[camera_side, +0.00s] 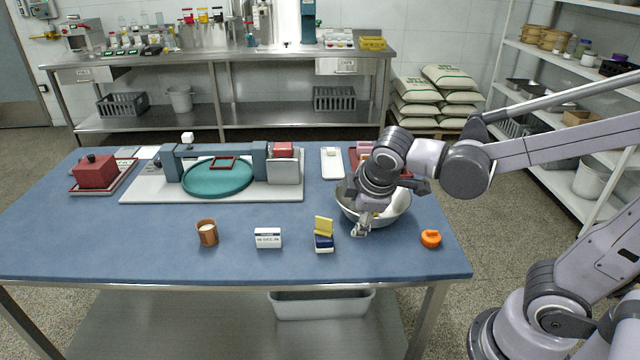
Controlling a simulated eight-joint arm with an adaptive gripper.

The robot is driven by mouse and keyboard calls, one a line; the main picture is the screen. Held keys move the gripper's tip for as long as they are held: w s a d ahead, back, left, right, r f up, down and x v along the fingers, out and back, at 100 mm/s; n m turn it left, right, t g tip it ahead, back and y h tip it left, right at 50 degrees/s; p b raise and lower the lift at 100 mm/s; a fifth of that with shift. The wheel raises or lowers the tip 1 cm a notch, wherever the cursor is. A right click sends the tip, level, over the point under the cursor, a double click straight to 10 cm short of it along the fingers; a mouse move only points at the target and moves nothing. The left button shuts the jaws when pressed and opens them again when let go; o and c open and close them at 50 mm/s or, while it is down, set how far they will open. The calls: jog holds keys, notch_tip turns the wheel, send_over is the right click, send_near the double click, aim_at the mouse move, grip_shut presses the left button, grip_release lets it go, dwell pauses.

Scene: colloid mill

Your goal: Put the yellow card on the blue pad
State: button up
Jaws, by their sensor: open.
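The yellow card (323,225) stands nearly upright near the front of the blue table. A small dark blue block with a white lower part, which looks like the blue pad (323,243), is directly below it in the picture. I cannot tell whether the card rests on the block or stands behind it. My gripper (361,229) is open, a little right of the card and apart from it. It points down in front of the metal bowl, with nothing visible between its fingers.
A metal bowl (397,208) stands behind my gripper. An orange knob-like object (431,239) is to the right. A white labelled box (268,238) and a brown cup (207,232) are to the left. A teal disc (217,180) lies on a white board further back. The table's front left is clear.

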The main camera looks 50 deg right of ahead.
jog(key=s+m+y, duration=0.1)
jog(key=m, duration=0.2)
jog(key=s+r+m+t+y, duration=0.1)
jog(key=s+m, duration=0.1)
jog(key=s+m+t+y, duration=0.1)
jog(key=s+m, duration=0.1)
jog(key=m, duration=0.1)
jog(key=shift+a+r+m, duration=0.3)
dwell(0.9)
